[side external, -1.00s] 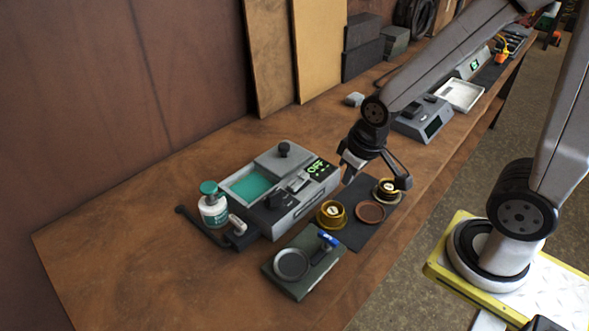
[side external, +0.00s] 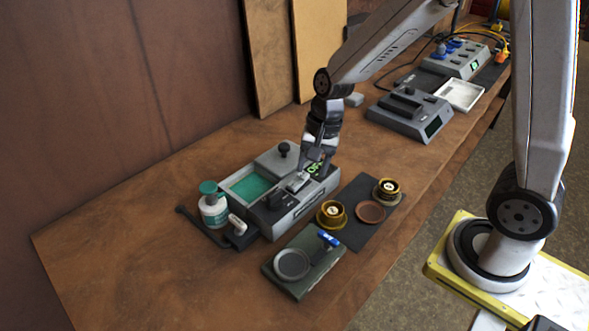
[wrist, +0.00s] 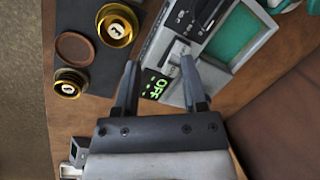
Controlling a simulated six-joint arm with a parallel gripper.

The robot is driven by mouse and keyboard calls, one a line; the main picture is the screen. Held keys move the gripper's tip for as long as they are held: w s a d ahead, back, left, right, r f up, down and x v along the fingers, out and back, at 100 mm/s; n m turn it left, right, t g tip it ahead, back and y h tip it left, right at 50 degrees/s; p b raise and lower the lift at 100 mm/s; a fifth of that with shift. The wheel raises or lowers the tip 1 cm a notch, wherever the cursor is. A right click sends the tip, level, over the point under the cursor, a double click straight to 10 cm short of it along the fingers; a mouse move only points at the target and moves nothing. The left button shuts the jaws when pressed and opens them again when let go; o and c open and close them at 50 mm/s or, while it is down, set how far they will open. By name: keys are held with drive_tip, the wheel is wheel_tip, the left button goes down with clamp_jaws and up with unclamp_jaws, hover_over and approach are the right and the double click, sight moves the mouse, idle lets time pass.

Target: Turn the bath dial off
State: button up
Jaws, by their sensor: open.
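The grey bath unit (side external: 300,208) stands on the bench with a teal-filled basin (side external: 250,186). Its display (wrist: 155,87) shows green OFF in the wrist view; my gripper partly covers the display in the side view. A light grey lever-like piece (wrist: 178,50) sits on the unit beside the display. I cannot tell whether it is the dial. A black knob (side external: 284,148) stands on the unit's back part. My gripper (wrist: 158,62) is open above the unit, with the lever-like piece between its spread fingers in the wrist view. Contact cannot be told.
Two brass cups (side external: 331,214) (side external: 387,190) and a brown disc (side external: 371,212) are on a dark mat right of the bath. A green-grey block (side external: 302,282) with a round dish lies in front. A teal-capped bottle (side external: 212,207) stands left. Bare bench lies front left.

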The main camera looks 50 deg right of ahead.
sight(275, 191)
drive_tip(key=w+a+m+y, duration=0.2)
drive_tip(key=w+a+m, duration=0.1)
drive_tip(key=w+m, duration=0.2)
drive_tip(key=shift+w+r+m+g+y, duration=0.15)
drive_tip(key=shift+w+m+g+y, duration=0.2)
drive_tip(key=shift+m, duration=0.75)
drive_tip(key=shift+s, duration=0.1)
drive_tip(key=shift+x, duration=3.9)
drive_tip(key=shift+d, duration=0.1)
clamp_jaws()
